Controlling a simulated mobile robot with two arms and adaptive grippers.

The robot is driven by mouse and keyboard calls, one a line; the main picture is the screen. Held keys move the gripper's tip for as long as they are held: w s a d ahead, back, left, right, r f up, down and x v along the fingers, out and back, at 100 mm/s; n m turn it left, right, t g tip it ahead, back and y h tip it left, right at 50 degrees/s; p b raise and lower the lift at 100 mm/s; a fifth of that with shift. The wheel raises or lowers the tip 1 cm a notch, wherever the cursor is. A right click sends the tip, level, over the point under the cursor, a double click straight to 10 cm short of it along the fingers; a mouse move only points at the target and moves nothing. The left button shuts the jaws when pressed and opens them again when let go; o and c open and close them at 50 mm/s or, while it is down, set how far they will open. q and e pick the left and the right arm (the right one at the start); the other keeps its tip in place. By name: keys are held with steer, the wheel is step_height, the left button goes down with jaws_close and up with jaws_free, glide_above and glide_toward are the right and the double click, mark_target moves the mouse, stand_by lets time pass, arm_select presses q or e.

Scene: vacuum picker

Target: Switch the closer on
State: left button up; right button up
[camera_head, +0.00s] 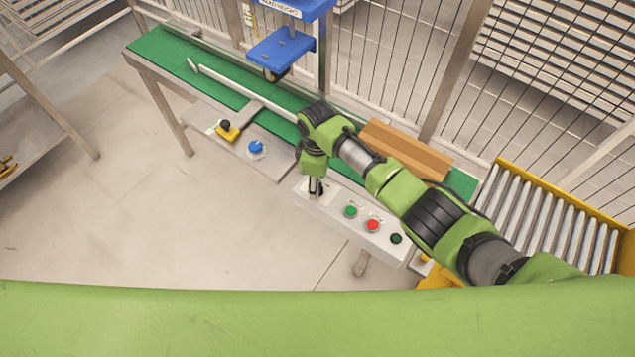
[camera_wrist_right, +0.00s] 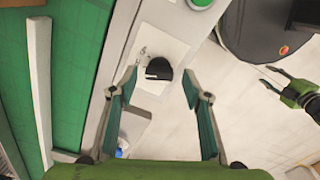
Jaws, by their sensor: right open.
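The control panel (camera_head: 384,240) is a pale box along the front of the green conveyor. In the right wrist view, a black rotary knob (camera_wrist_right: 159,69) sits on a white label plate (camera_wrist_right: 160,42). My right gripper (camera_wrist_right: 160,76) is open, with one finger on each side of the knob and gaps showing. In the head view, my right gripper (camera_head: 316,188) points down over the panel's left end and hides the knob.
A yellow-and-black switch (camera_head: 228,131) and a blue knob (camera_head: 256,148) sit on another panel to the left. A cardboard box (camera_head: 405,150) is on the conveyor (camera_head: 162,47) behind my right arm. A blue machine (camera_head: 282,48) stands over the belt. Rollers (camera_head: 545,215) are at right.

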arm_select(q)
steer(key=shift+d, duration=0.15)
arm_select(e)
steer(key=shift+f, duration=0.35)
steer(key=c, duration=1.1)
arm_select(q)
steer(key=shift+s, duration=0.35)
